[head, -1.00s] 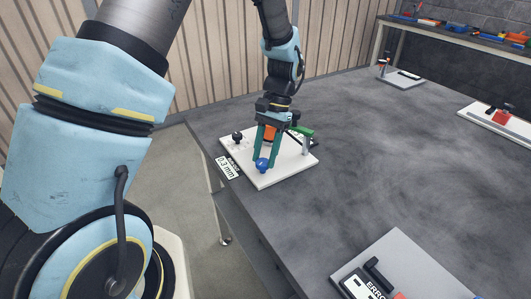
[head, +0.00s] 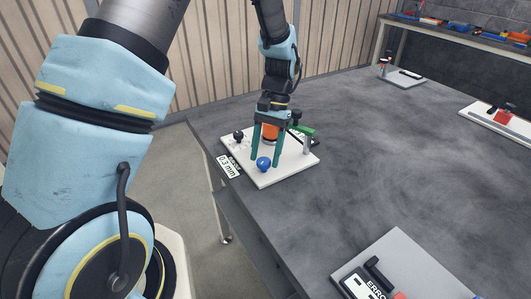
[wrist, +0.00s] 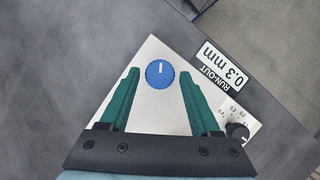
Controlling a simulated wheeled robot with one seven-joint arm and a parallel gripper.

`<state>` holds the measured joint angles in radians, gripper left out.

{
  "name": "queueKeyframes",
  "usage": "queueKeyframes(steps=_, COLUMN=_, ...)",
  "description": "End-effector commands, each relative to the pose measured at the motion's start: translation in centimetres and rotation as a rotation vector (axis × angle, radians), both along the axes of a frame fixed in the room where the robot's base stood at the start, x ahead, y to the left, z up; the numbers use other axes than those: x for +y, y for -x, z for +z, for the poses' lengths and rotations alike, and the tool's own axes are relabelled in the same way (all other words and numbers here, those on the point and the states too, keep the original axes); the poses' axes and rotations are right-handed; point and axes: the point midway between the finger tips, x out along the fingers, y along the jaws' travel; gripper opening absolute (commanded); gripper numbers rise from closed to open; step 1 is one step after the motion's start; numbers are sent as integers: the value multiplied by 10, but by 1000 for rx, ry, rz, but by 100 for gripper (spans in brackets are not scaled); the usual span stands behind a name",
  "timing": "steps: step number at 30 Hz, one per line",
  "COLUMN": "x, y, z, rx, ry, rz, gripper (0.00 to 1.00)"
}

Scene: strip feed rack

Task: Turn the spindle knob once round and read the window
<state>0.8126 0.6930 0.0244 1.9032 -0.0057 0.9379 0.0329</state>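The blue spindle knob (head: 264,164) sits on a white plate (head: 285,174) at the table's left edge. In the wrist view the knob (wrist: 160,74) is round, with a short white mark pointing up in the picture. My gripper (head: 267,161) is open above it. In the wrist view the gripper's teal fingers (wrist: 159,80) stand either side of the knob with a gap on both sides. A window card (wrist: 222,64) beside the plate reads "RUN-OUT 0.3 mm"; in the head view the card (head: 230,167) also shows "0.3 mm".
A small black knob (wrist: 237,131) with a printed scale is on the plate's corner. An orange part (head: 270,132), a green part (head: 303,130) and a grey post (head: 307,145) stand behind my fingers. A grey plate with an "ERRO..." label (head: 358,286) is at front. The table's middle is clear.

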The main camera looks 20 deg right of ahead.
Motion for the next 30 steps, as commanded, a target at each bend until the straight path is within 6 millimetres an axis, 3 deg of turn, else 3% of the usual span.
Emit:
queueKeyframes(steps=3, x=0, y=0, z=0, rx=0, ry=0, rz=0, gripper=75)
queueKeyframes(steps=14, x=-4, y=-3, z=8, rx=-3, ry=3, rz=0, gripper=75)
queueKeyframes(steps=30, x=-29, y=-27, z=91, rx=-1, ry=1, rz=0, gripper=75)
